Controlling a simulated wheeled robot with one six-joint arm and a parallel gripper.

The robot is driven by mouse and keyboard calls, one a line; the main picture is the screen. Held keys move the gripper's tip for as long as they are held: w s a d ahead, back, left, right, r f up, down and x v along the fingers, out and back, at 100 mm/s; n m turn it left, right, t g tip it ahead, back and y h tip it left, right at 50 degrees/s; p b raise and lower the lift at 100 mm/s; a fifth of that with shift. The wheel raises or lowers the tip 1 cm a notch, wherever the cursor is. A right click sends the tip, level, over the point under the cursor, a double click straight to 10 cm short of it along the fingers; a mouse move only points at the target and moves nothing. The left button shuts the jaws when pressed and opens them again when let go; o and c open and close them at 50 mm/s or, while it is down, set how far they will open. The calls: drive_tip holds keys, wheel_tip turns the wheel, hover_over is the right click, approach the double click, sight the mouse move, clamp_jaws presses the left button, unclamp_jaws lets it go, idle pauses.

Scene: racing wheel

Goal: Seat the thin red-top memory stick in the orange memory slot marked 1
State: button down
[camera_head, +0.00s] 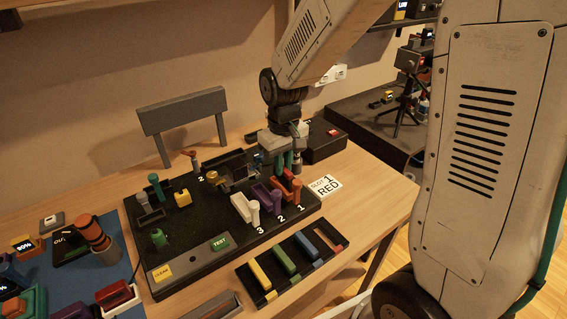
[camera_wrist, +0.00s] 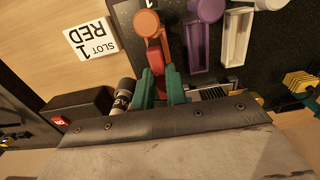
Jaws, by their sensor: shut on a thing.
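The orange memory slot marked 1 (camera_head: 290,187) is at the right end of the slot row on the black board; it also shows in the wrist view (camera_wrist: 150,52), with a round orange lever top (camera_wrist: 146,22) at its far end. My gripper (camera_head: 284,162) has green fingers and is right over this slot. In the wrist view, the fingers (camera_wrist: 160,88) are shut on a narrow red piece, seemingly the red-top memory stick (camera_wrist: 157,62), in line with the slot. Its lower end is hidden, so I cannot tell how deep it sits.
Purple slot 2 (camera_head: 265,195) and white slot 3 (camera_head: 243,208) are beside it. A black tray (camera_head: 243,278) in front holds yellow, green and blue sticks; its reddish right compartment is unclear. A card reading SLOT 1 RED (camera_head: 325,187) lies to the right.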

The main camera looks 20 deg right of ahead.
drive_tip(key=shift+f, duration=1.4)
drive_tip(key=c, duration=1.3)
unclamp_jaws()
drive_tip(key=shift+c, duration=0.2)
wheel_tip(320, 180, up, 8)
drive_tip(key=shift+f, duration=0.1)
drive_tip(key=shift+g, duration=0.6)
drive_tip(key=s, duration=0.4)
drive_tip(key=shift+s+d, duration=0.15)
drive_tip(key=s+d+r+m+t, duration=0.1)
drive_tip(key=s+r, duration=0.4)
drive_tip(key=s, duration=0.4)
drive_tip(key=s+d+r+m+t, duration=0.1)
drive_tip(key=s+r, duration=0.4)
drive_tip(key=s, duration=0.5)
drive_tip(key=shift+s+d+r+t, duration=0.2)
drive_tip(key=shift+d+t, duration=0.1)
drive_tip(key=shift+d, duration=0.05)
